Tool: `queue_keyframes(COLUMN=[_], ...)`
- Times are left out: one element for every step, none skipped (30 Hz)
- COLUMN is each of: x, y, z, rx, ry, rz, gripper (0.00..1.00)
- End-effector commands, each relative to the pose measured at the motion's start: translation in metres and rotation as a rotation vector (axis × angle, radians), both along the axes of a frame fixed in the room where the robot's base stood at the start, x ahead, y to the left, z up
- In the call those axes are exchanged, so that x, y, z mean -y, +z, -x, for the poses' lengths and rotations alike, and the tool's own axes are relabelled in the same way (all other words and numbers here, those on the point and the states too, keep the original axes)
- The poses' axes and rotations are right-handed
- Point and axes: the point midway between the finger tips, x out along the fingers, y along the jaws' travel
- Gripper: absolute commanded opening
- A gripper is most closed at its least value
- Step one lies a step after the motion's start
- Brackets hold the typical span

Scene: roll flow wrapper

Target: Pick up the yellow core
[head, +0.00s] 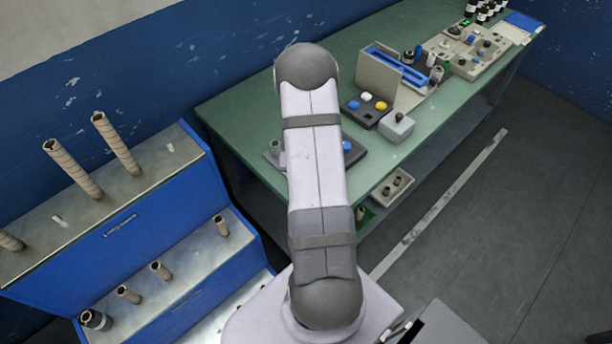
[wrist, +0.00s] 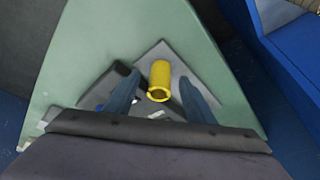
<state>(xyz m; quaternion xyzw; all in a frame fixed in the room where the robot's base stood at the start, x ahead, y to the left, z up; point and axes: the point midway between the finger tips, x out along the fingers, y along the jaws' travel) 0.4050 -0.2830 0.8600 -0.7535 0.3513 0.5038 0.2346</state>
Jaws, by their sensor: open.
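The yellow core (wrist: 160,78) is a short hollow cylinder in the wrist view, with its open end facing the camera. It seems to stand on a grey plate (wrist: 181,70) on the green table. My gripper (wrist: 159,92) shows as two dark blue fingers spread apart, one on each side of the core in the picture. The fingers look open and empty, and the core appears to lie beyond them; the exact gap is hard to judge. In the head view my arm covers this part of the table, so the core and gripper are hidden there.
The green table (head: 237,105) holds a dark tray with coloured knobs (head: 366,108), a grey box (head: 396,126) and a blue-slotted stand (head: 378,75) to the right. A blue stepped rack (head: 150,235) with brown tubes (head: 73,168) stands left of the table.

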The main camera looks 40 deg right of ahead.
Motion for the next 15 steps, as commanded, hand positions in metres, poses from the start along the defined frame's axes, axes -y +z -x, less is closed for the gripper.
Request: queue_keyframes(x=[0.0015, 0.0022, 0.0029, 0.0032, 0.0035, 0.0038, 0.0039, 0.0040, 0.0040, 0.0040, 0.0040, 0.0039, 0.0039, 0.0039, 0.0039], y=[-0.0060, -0.0080, -0.0100, -0.0114, -0.0123, -0.0131, -0.0132, -0.0132, -0.0131, -0.0130, -0.0130, -0.0129, -0.0129, -0.0129, -0.0128], z=[-0.0010, -0.0017, -0.0024, -0.0027, -0.0029, -0.0032, -0.0034, -0.0034, -0.0035, -0.0035, -0.0035, -0.0034, -0.0034, -0.0034, -0.0034], rx=[-0.001, -0.001, -0.001, -0.001, -0.001, -0.001, 0.000, 0.000, 0.000, 0.000, 0.000, 0.000, 0.000, 0.000, 0.000], ry=[0.000, 0.000, 0.000, 0.000, 0.000, 0.000, 0.000, 0.000, 0.000, 0.000, 0.000, 0.000, 0.000, 0.000, 0.000], rz=[-0.001, -0.001, -0.001, -0.001, -0.001, -0.001, 0.000, 0.000, 0.000, 0.000, 0.000, 0.000, 0.000, 0.000, 0.000], gripper=[0.50, 0.50, 0.50, 0.50, 0.50, 0.50, 0.50, 0.50, 0.50, 0.50, 0.50, 0.50, 0.47, 0.40, 0.31])
